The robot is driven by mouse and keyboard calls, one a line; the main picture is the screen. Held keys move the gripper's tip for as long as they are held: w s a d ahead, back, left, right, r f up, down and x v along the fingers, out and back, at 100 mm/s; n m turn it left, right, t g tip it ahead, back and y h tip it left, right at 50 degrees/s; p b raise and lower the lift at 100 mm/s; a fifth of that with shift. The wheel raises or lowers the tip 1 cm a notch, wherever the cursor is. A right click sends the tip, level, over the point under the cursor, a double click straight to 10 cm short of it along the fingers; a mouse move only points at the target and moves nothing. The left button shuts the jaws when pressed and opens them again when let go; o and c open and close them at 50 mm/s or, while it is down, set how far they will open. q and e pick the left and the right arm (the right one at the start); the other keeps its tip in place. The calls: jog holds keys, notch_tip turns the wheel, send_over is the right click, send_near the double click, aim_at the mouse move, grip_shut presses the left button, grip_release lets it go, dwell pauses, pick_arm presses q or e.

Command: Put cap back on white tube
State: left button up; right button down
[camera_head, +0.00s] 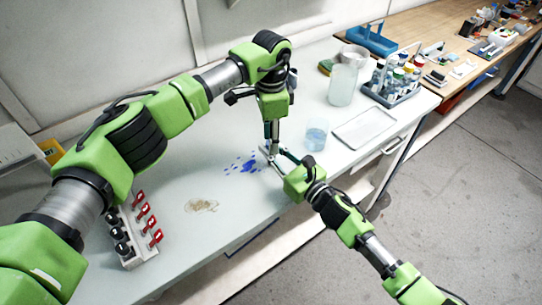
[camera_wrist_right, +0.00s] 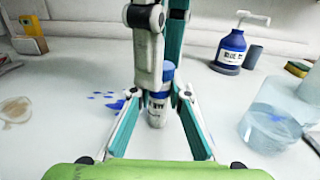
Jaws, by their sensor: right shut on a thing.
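In the right wrist view a white tube (camera_wrist_right: 157,106) with dark print stands upright between the fingers of my right gripper (camera_wrist_right: 160,95), which is shut on it. A blue cap (camera_wrist_right: 168,71) shows at the tube's top, partly behind a finger of my left gripper (camera_wrist_right: 158,72). I cannot tell whether the cap is seated. The left gripper points down from above, its fingers at the cap. Whether they grip it is hidden. In the head view both grippers meet over the table, the left (camera_head: 270,147) above the right (camera_head: 275,155), and they mostly hide the tube.
Blue splashes (camera_head: 244,164) and a brown stain (camera_head: 201,205) mark the white table. A beaker of bluish liquid (camera_head: 316,136) stands close right of the grippers. Beyond are a tray (camera_head: 364,128), a clear jar (camera_head: 342,86) and a bottle rack (camera_head: 392,83). A red-and-black rack (camera_head: 130,246) stands front left.

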pick_arm(q)
grip_shut()
